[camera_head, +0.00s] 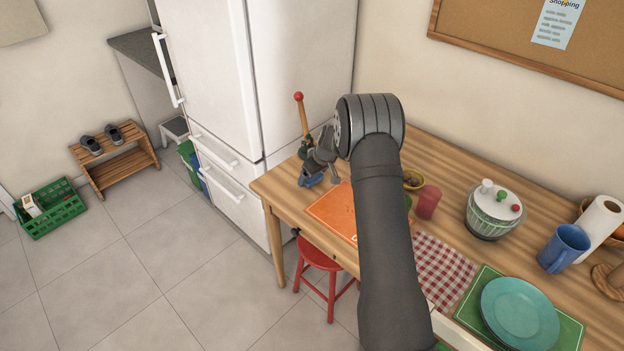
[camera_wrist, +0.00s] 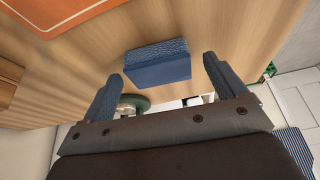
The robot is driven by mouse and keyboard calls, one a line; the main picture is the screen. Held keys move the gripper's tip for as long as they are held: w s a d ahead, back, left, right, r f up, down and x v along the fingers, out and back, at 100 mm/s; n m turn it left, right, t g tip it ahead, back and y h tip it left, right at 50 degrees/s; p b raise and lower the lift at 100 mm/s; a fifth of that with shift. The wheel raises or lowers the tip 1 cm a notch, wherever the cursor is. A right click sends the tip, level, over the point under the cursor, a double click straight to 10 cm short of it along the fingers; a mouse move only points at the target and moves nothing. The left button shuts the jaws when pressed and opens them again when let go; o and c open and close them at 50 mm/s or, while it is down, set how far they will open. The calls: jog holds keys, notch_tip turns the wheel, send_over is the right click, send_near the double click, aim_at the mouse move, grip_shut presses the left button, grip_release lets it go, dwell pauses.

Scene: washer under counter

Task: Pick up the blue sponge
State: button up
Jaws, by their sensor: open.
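The blue sponge (camera_head: 311,181) lies on the wooden table near its left end, partly covered by my gripper in the head view. In the wrist view the sponge (camera_wrist: 157,64) is a dark blue block lying between the lines of the two fingers, a little beyond their tips. My gripper (camera_head: 320,178) is above the table at the sponge. In the wrist view my gripper (camera_wrist: 162,68) is open and empty, with a visible gap between each finger and the sponge.
An upright wooden stick with a red knob (camera_head: 301,117) stands just behind the gripper. An orange mat (camera_head: 333,211) lies in front and right of the sponge. The fridge (camera_head: 222,75) is left of the table.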

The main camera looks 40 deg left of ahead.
aim_at(315, 177)
jog(key=shift+a+f, duration=0.15)
jog(key=shift+f, duration=0.2)
jog(key=c, duration=1)
jog(key=shift+r, duration=0.15)
jog(key=shift+c, duration=0.2)
jog(key=shift+r, duration=0.3)
jog(key=r, duration=0.3)
jog(key=shift+w+d+r, duration=0.2)
jog(key=shift+d+r, duration=0.1)
jog(key=shift+r, duration=0.1)
jog(key=w+d+r, duration=0.3)
jog(key=d+r, duration=0.3)
jog(key=d, duration=0.4)
jog(key=shift+w+d+r, duration=0.2)
jog(key=shift+w, duration=0.15)
